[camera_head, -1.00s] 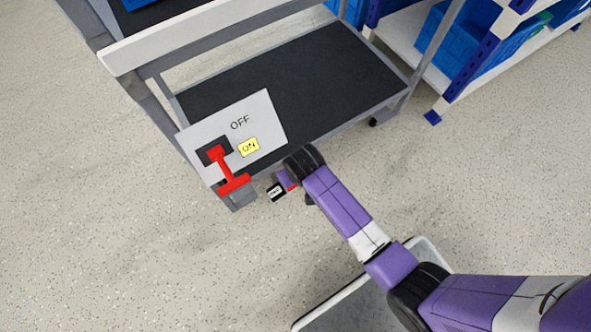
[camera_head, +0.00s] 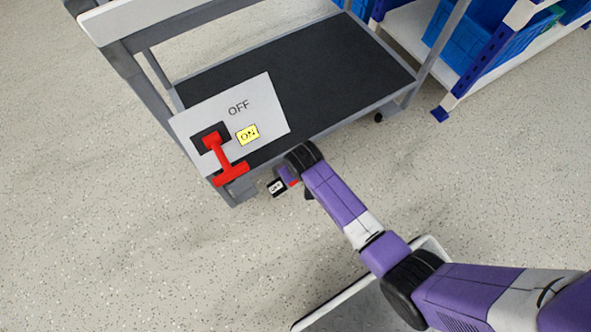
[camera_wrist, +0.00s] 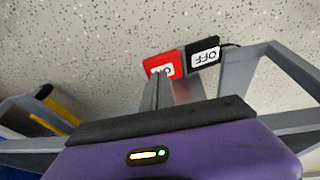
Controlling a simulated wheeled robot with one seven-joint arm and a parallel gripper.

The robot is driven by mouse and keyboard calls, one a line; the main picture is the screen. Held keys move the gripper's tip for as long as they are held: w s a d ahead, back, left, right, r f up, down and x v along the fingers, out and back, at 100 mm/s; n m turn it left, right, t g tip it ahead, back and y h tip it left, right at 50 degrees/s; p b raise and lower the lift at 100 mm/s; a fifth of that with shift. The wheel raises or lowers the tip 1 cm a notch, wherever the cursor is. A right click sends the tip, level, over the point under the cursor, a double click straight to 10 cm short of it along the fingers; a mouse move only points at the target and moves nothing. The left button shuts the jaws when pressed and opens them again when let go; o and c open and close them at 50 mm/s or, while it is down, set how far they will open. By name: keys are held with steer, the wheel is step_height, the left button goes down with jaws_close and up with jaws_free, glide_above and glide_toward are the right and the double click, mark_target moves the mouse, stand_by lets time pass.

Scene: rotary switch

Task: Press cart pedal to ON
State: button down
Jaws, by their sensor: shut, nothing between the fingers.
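The cart's pedal has a black half with a white OFF label (camera_wrist: 203,54) and a red half with a white ON label (camera_wrist: 163,66), side by side in the wrist view. In the head view the black OFF half (camera_head: 277,187) shows low beside the cart's front corner, and only a sliver of red shows next to it. My gripper (camera_wrist: 166,82) is shut and empty. Its fingertips overlap the lower edge of the red half in the wrist view and partly cover its label. I cannot tell whether they touch it. My wrist hides the fingers in the head view.
The grey cart (camera_head: 345,120) has a dark lower shelf. Its OFF/ON panel (camera_head: 262,100) carries a red lever (camera_head: 222,155) above the pedal. A rack with blue bins (camera_head: 495,45) stands at the back right. The speckled floor at the left is clear.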

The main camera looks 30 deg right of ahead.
steer(key=shift+d+f+y+p, duration=0.2)
steer(key=shift+d+y+p, duration=0.2)
steer(key=shift+y, duration=0.2)
steer(key=shift+d+f+y, duration=0.15)
steer(key=shift+d+y, duration=0.05)
steer(key=shift+y, duration=0.2)
steer(key=shift+d+f+m+y, duration=0.35)
steer(key=shift+f+y, duration=0.3)
steer(key=shift+y, duration=0.55)
steer(key=shift+f, duration=0.15)
steer(key=shift+d+f, duration=0.15)
